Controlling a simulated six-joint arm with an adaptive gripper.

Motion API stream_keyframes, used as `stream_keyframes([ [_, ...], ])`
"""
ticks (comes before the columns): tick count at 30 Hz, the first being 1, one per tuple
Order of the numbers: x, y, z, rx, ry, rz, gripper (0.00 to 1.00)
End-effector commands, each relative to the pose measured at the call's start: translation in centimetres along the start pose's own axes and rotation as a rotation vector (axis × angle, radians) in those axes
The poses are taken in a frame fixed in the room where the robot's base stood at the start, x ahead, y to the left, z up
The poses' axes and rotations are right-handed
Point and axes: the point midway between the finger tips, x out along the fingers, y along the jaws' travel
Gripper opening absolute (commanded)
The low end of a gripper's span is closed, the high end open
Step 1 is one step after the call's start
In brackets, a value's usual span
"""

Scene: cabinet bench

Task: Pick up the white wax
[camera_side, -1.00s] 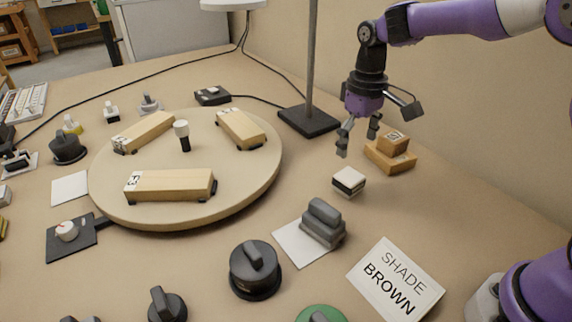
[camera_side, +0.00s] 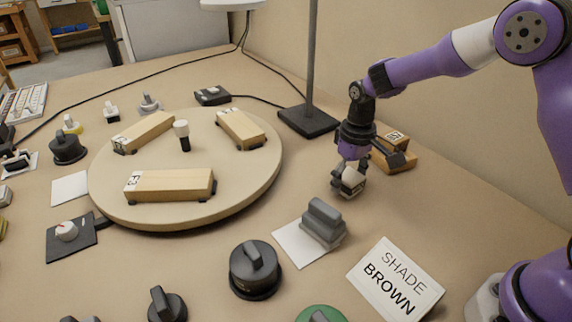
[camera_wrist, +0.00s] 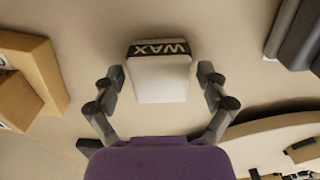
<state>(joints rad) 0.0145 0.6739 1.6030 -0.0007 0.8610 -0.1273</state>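The white wax (camera_wrist: 160,78) is a small white block with a black band lettered WAX, on the bench in the middle of the wrist view. It also shows in the side view (camera_side: 352,178), partly hidden by my fingers. My gripper (camera_wrist: 161,72) is open, with one finger on each side of the block. In the wrist view a narrow gap shows between each fingertip and the block. In the side view my gripper (camera_side: 349,184) is down at the block, pointing at the bench.
A wooden block on a base (camera_side: 396,155) stands close behind my gripper. A grey stepped piece (camera_side: 323,222) on a white card is in front. The round turntable (camera_side: 250,180) with wooden blocks is to the left. A lamp base (camera_side: 308,121) stands behind.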

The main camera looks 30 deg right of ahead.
Motion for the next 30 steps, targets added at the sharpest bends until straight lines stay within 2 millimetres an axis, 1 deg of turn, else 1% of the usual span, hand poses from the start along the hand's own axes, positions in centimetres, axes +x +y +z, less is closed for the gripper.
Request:
stream_keyframes([
  [1,0.0,0.0,0.0,0.000,0.000,0.000,0.45],
  [2,0.0,0.0,0.0,0.000,0.000,0.000,0.30],
  [3,0.0,0.0,0.0,0.000,0.000,0.000,0.18],
  [13,0.0,0.0,0.1,0.000,-0.002,0.000,0.18],
  [17,-0.5,0.0,0.0,0.000,-0.001,0.000,0.17],
  [20,-1.5,0.0,-0.1,0.000,0.000,0.000,0.17],
  [23,-3.0,0.0,-0.1,0.000,0.002,0.001,0.17],
  [25,-4.5,-0.1,-0.1,-0.001,0.001,0.001,0.17],
  [30,-6.7,-4.0,1.6,-0.008,-0.001,0.000,0.17],
])
